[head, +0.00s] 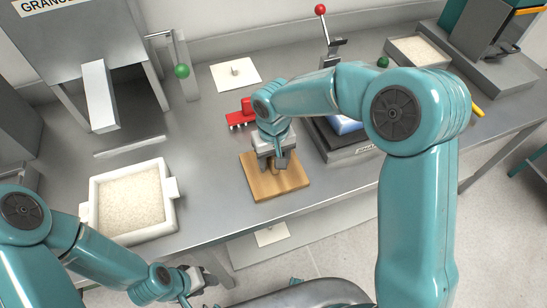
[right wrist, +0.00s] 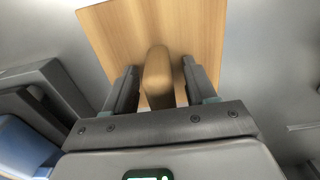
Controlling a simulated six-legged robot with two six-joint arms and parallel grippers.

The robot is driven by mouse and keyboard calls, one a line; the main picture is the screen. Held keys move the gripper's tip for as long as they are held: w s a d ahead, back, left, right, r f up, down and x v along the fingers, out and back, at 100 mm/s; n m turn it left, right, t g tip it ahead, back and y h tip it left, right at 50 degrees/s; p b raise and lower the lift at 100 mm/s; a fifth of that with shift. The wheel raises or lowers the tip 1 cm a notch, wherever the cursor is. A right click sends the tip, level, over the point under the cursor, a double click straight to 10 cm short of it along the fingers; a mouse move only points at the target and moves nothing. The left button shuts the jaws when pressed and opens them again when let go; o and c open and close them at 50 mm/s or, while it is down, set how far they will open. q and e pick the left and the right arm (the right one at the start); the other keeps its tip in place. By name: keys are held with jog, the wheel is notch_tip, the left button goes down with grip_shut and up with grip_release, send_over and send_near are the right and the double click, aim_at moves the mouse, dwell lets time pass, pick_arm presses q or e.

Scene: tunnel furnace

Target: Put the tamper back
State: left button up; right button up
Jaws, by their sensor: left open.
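A tan wooden handle (right wrist: 158,75), which looks like the tamper's, stands on a flat square wooden board (right wrist: 105,25) in the right wrist view. I cannot tell whether board and handle are one piece. In the head view the board (head: 261,186) lies on the steel bench near its front edge. My right gripper (head: 275,165) is low over the board, its two fingers on either side of the handle with narrow gaps, so it looks open. It mostly hides the handle in the head view. My left gripper (head: 203,281) is open and empty, in front of the bench.
A white tray of pale granules (head: 92,215) stands left of the board. A red object (head: 240,118) and a white plate with a peg (head: 235,73) lie behind it. A dark device with a blue top (head: 345,150) stands to the right. Bench between tray and board is clear.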

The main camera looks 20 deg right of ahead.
notch_tip(320, 180, up, 13)
jog(key=shift+f, duration=0.2)
jog(key=shift+s, duration=0.1)
jog(key=shift+s+f, duration=0.1)
dwell(0.6)
